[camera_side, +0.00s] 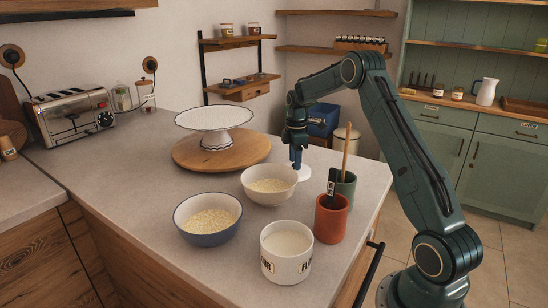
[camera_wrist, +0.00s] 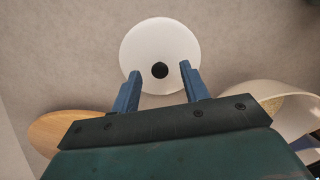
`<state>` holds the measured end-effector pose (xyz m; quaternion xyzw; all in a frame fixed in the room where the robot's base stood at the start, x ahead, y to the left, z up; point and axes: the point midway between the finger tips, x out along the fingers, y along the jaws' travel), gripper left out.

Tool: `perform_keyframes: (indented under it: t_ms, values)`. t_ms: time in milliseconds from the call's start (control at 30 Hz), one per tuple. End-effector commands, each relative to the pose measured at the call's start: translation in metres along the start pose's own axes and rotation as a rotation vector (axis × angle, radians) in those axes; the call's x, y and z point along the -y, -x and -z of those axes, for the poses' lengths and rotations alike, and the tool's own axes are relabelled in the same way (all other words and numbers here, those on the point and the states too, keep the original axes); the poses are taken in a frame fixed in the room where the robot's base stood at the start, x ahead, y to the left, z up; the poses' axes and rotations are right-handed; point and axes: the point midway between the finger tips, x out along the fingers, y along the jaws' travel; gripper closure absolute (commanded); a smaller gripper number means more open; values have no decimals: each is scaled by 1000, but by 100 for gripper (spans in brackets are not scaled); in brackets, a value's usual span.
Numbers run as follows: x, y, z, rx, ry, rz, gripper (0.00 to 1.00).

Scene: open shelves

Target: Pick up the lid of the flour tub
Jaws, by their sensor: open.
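The flour tub (camera_side: 286,265) is a white round pot with a dark FLOUR label, open and filled with white flour, at the front of the counter. Its lid is a flat white disc lying on the counter behind the cups in the side view (camera_side: 303,173). In the wrist view the lid (camera_wrist: 140,45) shows a dark round knob (camera_wrist: 160,70) at its middle. My gripper (camera_side: 296,165) points down over the lid. In the wrist view its two blue fingers (camera_wrist: 158,78) are open, one on each side of the knob, with visible gaps to it.
A cream bowl of oats (camera_side: 268,198) stands close to the lid, with a blue-rimmed bowl (camera_side: 207,232) in front. A red cup (camera_side: 331,222) and a green cup (camera_side: 346,190) with utensils stand right. A cake stand (camera_side: 215,120) rests on a round wooden board (camera_side: 190,160).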

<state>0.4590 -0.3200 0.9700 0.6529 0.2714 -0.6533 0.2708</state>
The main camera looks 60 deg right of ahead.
Motion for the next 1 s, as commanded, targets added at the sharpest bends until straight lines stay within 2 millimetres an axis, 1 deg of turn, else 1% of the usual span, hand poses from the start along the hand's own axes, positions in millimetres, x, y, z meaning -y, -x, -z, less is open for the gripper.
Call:
perform_keyframes:
  t_ms: [100,200,667,767,800,867,900,1000]
  values:
    - [0,-10,0,0,0,1,55]
    - [0,-13,0,0,0,0,55]
    - [0,-13,0,0,0,-1,55]
    - [0,-12,0,0,0,-1,73]
    - [0,-12,0,0,0,-1,81]
    - [0,-12,0,0,0,-1,92]
    - [0,-12,0,0,0,-1,100]
    - [0,-12,0,0,0,-1,100]
